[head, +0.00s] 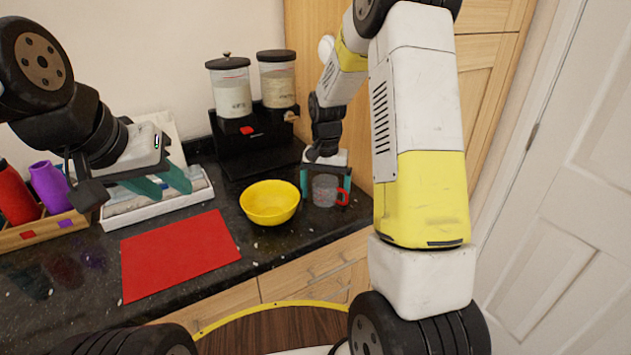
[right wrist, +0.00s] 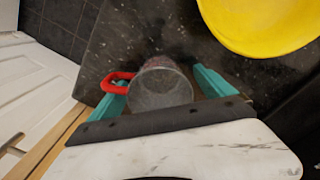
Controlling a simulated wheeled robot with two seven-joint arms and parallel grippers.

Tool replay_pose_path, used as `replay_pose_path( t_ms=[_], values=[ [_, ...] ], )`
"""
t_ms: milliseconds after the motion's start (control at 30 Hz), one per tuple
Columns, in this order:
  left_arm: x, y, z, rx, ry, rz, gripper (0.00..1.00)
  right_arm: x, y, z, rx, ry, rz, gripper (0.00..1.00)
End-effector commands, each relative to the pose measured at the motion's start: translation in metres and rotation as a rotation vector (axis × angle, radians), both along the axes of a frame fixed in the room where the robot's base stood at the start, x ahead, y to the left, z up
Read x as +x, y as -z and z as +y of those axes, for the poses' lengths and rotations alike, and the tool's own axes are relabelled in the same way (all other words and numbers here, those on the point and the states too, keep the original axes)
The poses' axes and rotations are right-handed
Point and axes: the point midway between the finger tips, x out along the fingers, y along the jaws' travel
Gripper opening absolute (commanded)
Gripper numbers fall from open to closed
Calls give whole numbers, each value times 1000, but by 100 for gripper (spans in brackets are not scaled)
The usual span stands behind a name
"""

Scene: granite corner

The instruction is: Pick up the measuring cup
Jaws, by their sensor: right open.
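The measuring cup (head: 324,191) is clear with a red handle, and stands on the dark counter right of the yellow bowl. My right gripper (head: 326,186) is open, with its teal fingers on either side of the cup. In the right wrist view the cup (right wrist: 160,85) sits between the fingers of the gripper (right wrist: 165,90); the red handle (right wrist: 115,80) sticks out left, over one finger. Whether the fingers touch the cup I cannot tell. My left gripper (head: 160,184) hangs over the white tray at the left, its teal fingers apart, with nothing seen between them.
The yellow bowl (head: 270,203) stands just left of the cup; it also shows in the right wrist view (right wrist: 262,22). A red mat (head: 180,254) lies at the front. A black dispenser with two canisters (head: 230,90) stands behind. A wooden cabinet (head: 480,60) rises at the right.

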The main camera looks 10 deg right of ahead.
Motion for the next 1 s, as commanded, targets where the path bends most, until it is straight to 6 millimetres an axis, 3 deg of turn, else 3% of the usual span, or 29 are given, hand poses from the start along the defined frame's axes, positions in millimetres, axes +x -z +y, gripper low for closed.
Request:
replay_pose_path(
  t_ms=[167, 500, 833, 1000],
  values=[
    [0, 0, 0, 0, 0, 0, 36, 0, 0, 0, 0, 0, 0, 93],
    [0, 0, 0, 0, 0, 0, 36, 0, 0, 0, 0, 0, 0, 28],
    [0, 0, 0, 0, 0, 0, 36, 0, -3, 0, 0, 0, 0, 26],
    [0, 0, 0, 0, 0, 0, 36, 0, -16, 0, 0, 0, -2, 26]
  ],
)
